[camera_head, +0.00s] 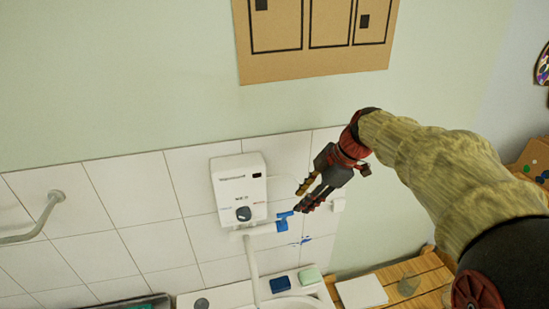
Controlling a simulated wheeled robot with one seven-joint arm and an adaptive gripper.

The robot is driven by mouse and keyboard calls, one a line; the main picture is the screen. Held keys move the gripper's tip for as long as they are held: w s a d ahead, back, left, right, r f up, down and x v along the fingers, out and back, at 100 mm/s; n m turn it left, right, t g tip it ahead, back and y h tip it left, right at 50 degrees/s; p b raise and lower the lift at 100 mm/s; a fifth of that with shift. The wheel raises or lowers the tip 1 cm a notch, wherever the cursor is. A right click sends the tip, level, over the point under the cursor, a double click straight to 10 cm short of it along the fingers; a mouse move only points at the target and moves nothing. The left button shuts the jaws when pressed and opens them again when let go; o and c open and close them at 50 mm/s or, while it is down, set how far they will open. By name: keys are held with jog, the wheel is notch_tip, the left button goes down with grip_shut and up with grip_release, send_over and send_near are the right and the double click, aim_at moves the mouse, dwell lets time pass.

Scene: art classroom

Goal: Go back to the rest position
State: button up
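My gripper (299,200) is in the middle of the head view, at the end of my arm, which reaches in from the right. Its two fingers point down and left, with a gap between them and nothing held there. A white wall unit with a dark knob (239,190) is on the tiles to the left of the fingers. A small blue piece (282,224) shows just below the fingertips; I cannot tell whether they touch it.
A white basin (237,296) is below, with a blue block (280,284) and a pale green block (309,275) on its rim. A wooden slatted surface (428,277) carries a white square (361,291). A pipe (44,220) projects at the left. A cardboard panel (315,62) hangs above.

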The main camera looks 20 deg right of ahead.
jog(key=s+a+f+m+h+b, duration=0.1)
jog(key=s+f+m+b, duration=0.3)
jog(key=s, duration=0.3)
jog(key=s+a+f+m+t+h+b, duration=0.1)
jog(key=s+f+m+h+b, duration=0.1)
jog(key=s+f+m+b, duration=0.3)
jog(key=s+a+f+m+t+h+b, duration=0.1)
jog(key=s+f+m+b, duration=0.4)
jog(key=s, duration=0.6)
jog(key=shift+a+f+m+h, duration=0.3)
jog(key=shift+a+m, duration=0.2)
jog(key=shift+m, duration=0.6)
jog(key=shift+a+r, duration=0.1)
